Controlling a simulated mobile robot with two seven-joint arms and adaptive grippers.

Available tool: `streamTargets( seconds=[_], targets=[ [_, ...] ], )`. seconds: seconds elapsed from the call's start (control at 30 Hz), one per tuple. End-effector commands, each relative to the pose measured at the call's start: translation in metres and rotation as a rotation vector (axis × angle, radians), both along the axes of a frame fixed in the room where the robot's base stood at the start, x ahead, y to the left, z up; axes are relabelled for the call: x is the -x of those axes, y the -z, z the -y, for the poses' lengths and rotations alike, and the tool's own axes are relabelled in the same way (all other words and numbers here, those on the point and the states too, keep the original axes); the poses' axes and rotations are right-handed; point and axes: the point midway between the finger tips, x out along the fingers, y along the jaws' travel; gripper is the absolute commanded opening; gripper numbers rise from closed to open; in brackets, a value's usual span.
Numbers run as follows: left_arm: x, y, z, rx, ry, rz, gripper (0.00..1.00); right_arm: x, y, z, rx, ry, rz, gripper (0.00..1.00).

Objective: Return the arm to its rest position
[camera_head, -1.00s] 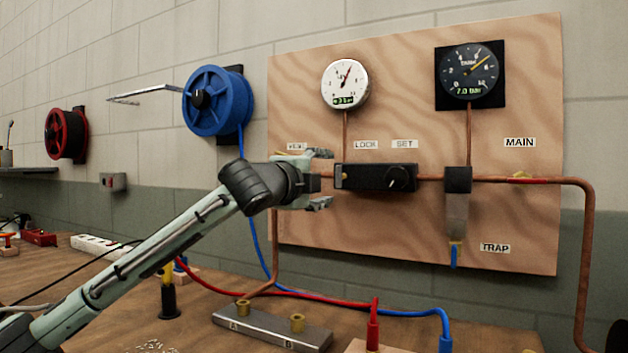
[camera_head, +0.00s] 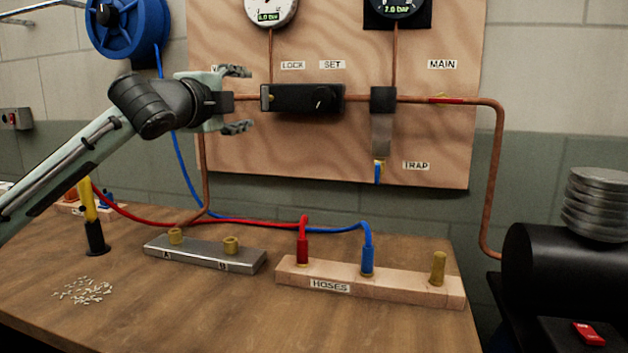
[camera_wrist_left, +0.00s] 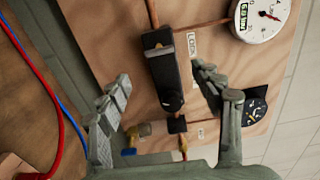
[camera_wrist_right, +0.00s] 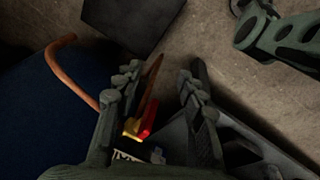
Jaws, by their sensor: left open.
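My left arm (camera_head: 62,172) reaches up from the left in the head view. Its gripper (camera_head: 238,100) is open and empty, just off the left end of the black regulator (camera_head: 300,98), with its fingers above and below the pipe line. In the left wrist view the regulator (camera_wrist_left: 163,75) shows between the spread fingers (camera_wrist_left: 160,78), with no visible grip on it. My right gripper (camera_wrist_right: 163,80) shows only in the right wrist view, its fingers apart. A red and yellow part (camera_wrist_right: 140,122) shows between them; it does not look gripped.
The plywood panel (camera_head: 430,140) carries copper pipes and two gauges. On the bench (camera_head: 200,310) are a metal block (camera_head: 205,254), the hose rack (camera_head: 400,285) with red and blue hoses, and loose pellets (camera_head: 84,290). A black tank (camera_head: 560,265) stands right.

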Motion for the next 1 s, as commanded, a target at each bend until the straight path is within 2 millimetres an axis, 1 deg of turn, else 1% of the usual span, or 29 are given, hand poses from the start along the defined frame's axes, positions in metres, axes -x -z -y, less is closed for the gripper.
streamTargets(
  seconds=[0.1,0.3,0.5,0.67,1.0],
  targets=[
    [-0.024,0.000,0.005,0.002,0.000,-0.002,0.66,0.000,0.000,0.000,0.000,0.000,0.000,0.40],
    [-0.061,0.000,0.013,0.001,0.000,-0.002,0.66,0.000,0.000,0.000,0.000,0.000,0.000,0.40],
    [-0.086,0.000,0.017,0.000,0.000,-0.002,0.66,0.000,0.000,0.000,0.000,0.000,0.000,0.40],
    [-0.094,0.001,0.019,-0.001,0.000,-0.002,0.66,0.000,0.000,0.000,0.000,0.000,0.000,0.40],
    [-0.093,0.001,0.018,0.017,0.000,-0.005,0.66,0.000,0.000,0.000,0.000,0.000,0.000,0.40]
  ],
)
